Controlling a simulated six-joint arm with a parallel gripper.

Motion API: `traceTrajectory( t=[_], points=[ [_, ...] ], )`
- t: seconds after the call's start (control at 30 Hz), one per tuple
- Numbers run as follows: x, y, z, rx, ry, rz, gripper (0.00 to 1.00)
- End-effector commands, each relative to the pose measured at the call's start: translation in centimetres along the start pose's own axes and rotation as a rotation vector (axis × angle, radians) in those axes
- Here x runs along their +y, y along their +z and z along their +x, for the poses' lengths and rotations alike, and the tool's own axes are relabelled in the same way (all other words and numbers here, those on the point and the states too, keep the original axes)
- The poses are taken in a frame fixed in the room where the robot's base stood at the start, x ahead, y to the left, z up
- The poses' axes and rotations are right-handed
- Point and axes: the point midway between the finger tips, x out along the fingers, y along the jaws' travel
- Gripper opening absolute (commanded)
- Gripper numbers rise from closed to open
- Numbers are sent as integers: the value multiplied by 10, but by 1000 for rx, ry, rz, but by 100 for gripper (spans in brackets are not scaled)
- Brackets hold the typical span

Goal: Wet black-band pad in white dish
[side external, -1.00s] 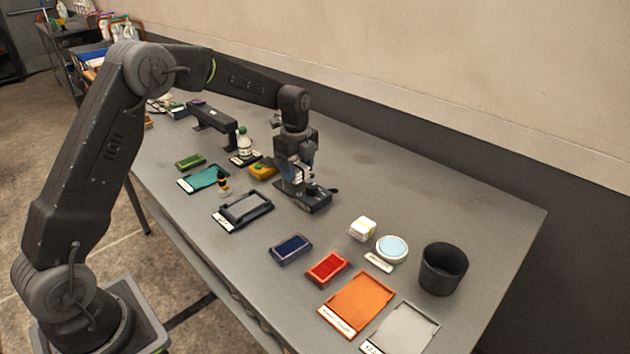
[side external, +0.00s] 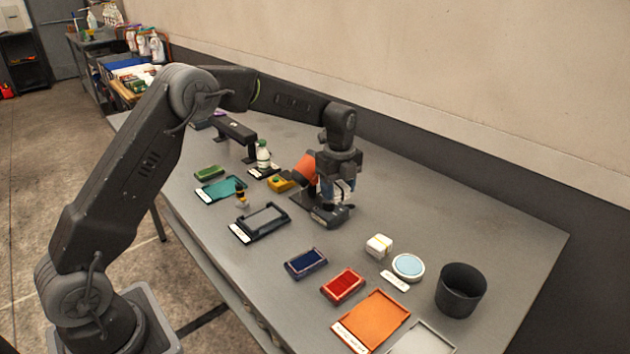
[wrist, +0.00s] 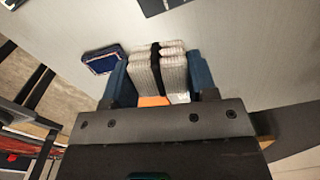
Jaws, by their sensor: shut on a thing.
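In the wrist view, my gripper (wrist: 160,75) has its blue fingers shut on a ribbed whitish pad with a black band (wrist: 145,72) down its middle. A small orange patch shows at the pad's base. In the side view, my gripper (side external: 335,192) points down over a dark base on the table; the pad is mostly hidden there. The white dish (side external: 408,281), round with a pale blue inside, stands to the right and nearer the camera, well apart from my gripper.
A white block (side external: 379,245) is beside the dish, with a dark cup (side external: 461,290) to its right. Red (side external: 343,286) and blue (side external: 306,263) ink pads and an orange tray (side external: 372,322) lie in front. An orange shape (side external: 305,168) shows left of my gripper. A bottle (side external: 263,156) stands behind.

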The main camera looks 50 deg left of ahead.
Motion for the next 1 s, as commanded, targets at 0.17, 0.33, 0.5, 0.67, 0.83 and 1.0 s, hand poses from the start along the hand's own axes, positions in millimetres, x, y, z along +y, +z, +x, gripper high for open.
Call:
traceTrajectory(
  t=[0.17,0.33,0.5,0.67,0.83,1.0],
  points=[
    [-38,-80,7,1,0,245,33],
    [-56,-145,12,1,1,433,33],
    [-63,-185,15,1,0,547,33],
    [-64,-200,18,1,1,587,33],
    [-64,-200,28,2,3,590,33],
    [-63,-200,46,2,3,589,33]
  ],
)
